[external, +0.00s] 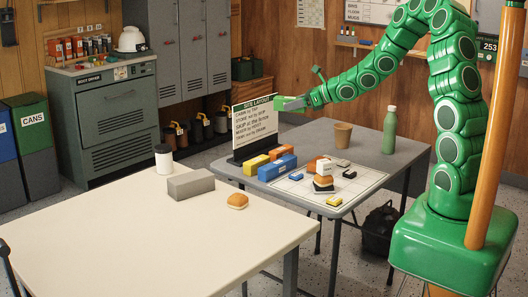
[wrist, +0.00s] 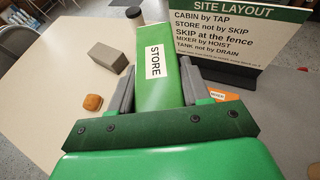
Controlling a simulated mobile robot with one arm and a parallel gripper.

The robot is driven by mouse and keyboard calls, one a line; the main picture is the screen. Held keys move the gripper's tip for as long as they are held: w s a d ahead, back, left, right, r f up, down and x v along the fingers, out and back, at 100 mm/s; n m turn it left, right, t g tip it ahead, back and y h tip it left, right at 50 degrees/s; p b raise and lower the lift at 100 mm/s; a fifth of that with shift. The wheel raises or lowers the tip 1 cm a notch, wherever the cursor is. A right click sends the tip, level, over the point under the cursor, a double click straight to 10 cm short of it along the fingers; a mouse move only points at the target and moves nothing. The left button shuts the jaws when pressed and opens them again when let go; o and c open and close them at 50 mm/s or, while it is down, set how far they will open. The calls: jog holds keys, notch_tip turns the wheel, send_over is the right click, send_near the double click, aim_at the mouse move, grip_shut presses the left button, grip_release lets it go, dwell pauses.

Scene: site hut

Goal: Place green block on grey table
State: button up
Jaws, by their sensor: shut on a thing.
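A green block (wrist: 165,82) with a white STORE label is held between the grey fingers of my gripper (wrist: 158,88) in the wrist view. In the external view the green block (external: 281,103) shows small at the end of my gripper (external: 291,104), beside the top of the site layout sign. It is raised above the grey table (external: 312,138), clear of its top. The grey table carries a white plan sheet (external: 318,200) with several small blocks and a stack holding a bun and a white block. The far side of the held block is hidden.
A SITE LAYOUT sign (external: 255,122) stands on the grey table's left side. Yellow, orange and blue (external: 277,167) blocks lie before it. A brown cup (external: 342,135) and green bottle (external: 389,130) stand behind. The cream table (external: 130,225) holds a grey block, bun and cup.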

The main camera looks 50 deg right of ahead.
jog(key=w+a+r+m+h, duration=0.1)
jog(key=w+a+r+h, duration=0.1)
jog(key=w+a+r, duration=0.3)
jog(key=a+r, duration=0.4)
jog(key=r, duration=0.2)
jog(key=shift+w+a+r+m+t, duration=0.15)
jog(key=shift+w+a+m+t, duration=0.1)
jog(key=shift+a+m+t, duration=0.15)
jog(key=shift+d, duration=0.1)
jog(key=shift+n+g+y, duration=0.3)
jog(key=shift+n+y, duration=0.2)
jog(key=d+f, duration=0.2)
jog(key=s+d+f, duration=0.1)
jog(key=d+f, duration=0.2)
jog(key=s+d+f, duration=0.1)
jog(key=d+f, duration=0.2)
jog(key=shift+s+d+f, duration=0.15)
jog(key=shift+s+f, duration=0.1)
jog(key=s+d+f+n+y, duration=0.1)
jog(key=s+d+f, duration=0.5)
jog(key=d+f, duration=0.15)
jog(key=n+g+y, duration=0.3)
jog(key=n+y, duration=0.1)
send_over(360, 184)
notch_tip(360, 184, down, 11)
jog(key=shift+f, duration=4.1)
jog(key=shift+f, duration=0.1)
